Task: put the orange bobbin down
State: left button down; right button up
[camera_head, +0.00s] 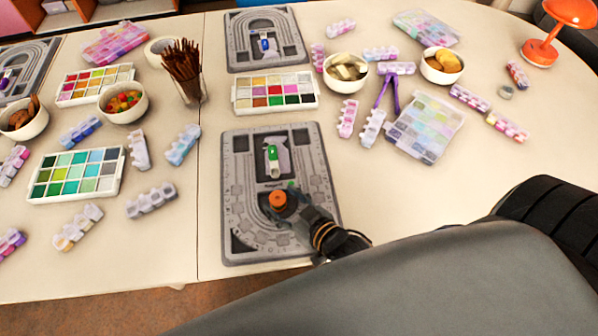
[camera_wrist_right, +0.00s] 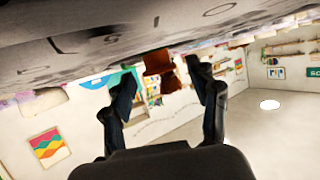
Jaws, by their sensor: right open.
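The orange bobbin (camera_head: 278,199) is on the near grey bead board (camera_head: 232,215), a little below the board's middle. In the right wrist view, which looks upside down, the bobbin (camera_wrist_right: 157,62) shows dark orange-brown against the board surface, between and beyond the fingertips. My right gripper (camera_head: 290,212) reaches in from the lower right, low over the board and close to the bobbin. Its two fingers (camera_wrist_right: 162,82) are apart, with a visible gap between them and the bobbin. A green-and-white bobbin (camera_head: 272,158) lies in the board's upper middle recess. My left gripper is not in view.
A bead tray (camera_head: 275,107) stands just behind the board, and a second board (camera_head: 240,62) lies farther back. A cup of brown sticks (camera_head: 190,90) is at the back left. Several pill-box strips are scattered on both sides. The table right of the board (camera_head: 400,195) is clear.

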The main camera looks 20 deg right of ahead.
jog(key=v, duration=1.1)
jog(key=shift+s+r, duration=0.1)
